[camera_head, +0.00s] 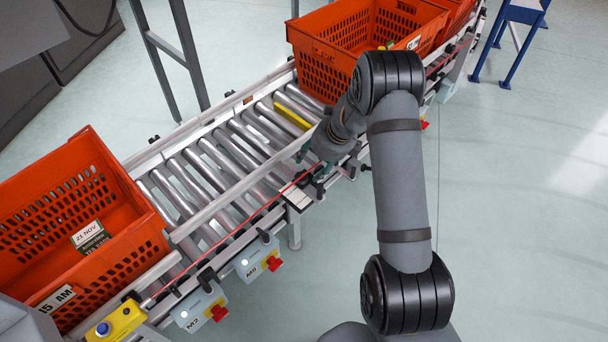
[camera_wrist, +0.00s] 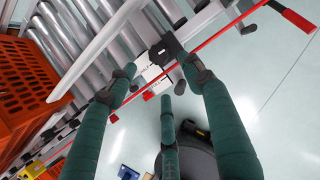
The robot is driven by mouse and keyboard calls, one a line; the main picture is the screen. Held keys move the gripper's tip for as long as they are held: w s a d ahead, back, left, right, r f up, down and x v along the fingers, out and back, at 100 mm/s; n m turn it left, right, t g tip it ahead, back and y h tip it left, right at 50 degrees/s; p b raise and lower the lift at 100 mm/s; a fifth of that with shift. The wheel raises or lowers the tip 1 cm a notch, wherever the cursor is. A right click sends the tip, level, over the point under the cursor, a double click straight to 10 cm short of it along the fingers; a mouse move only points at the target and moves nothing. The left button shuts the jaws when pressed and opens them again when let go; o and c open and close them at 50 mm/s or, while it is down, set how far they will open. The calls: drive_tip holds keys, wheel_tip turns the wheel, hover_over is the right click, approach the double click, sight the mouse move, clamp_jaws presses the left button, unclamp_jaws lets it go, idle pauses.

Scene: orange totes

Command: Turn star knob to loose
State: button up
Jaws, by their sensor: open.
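My gripper (camera_head: 318,172) is over the conveyor's near side rail, with its green fingers spread open and pointing down. In the wrist view my gripper (camera_wrist: 163,82) has its dark fingertips apart with nothing held between them. A black knob-like part (camera_wrist: 166,47) sits on the rail just beyond the fingertips, beside a white label plate (camera_wrist: 150,72). I cannot make out a star shape or which way it is turned. In the head view the white label plate (camera_head: 298,197) shows just below the gripper; the fingers and wrist hide much of the rail there.
Orange totes stand on the conveyor at left (camera_head: 80,215) and at the back (camera_head: 320,62). A thin red line runs along the near rail. Grey boxes with red switches (camera_head: 258,256) and a yellow button box (camera_head: 115,322) hang off the near side.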

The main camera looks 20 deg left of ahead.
sight(303, 177)
drive_tip(key=b+x, duration=0.1)
drive_tip(key=x, duration=0.9)
drive_tip(key=shift+s, duration=0.1)
drive_tip(key=c, duration=0.3)
drive_tip(key=shift+d, duration=0.1)
drive_tip(key=c, duration=0.8)
drive_tip(key=shift+n+g, duration=0.3)
drive_tip(key=shift+n, duration=0.4)
drive_tip(key=o, duration=1.1)
drive_tip(key=v, duration=1.2)
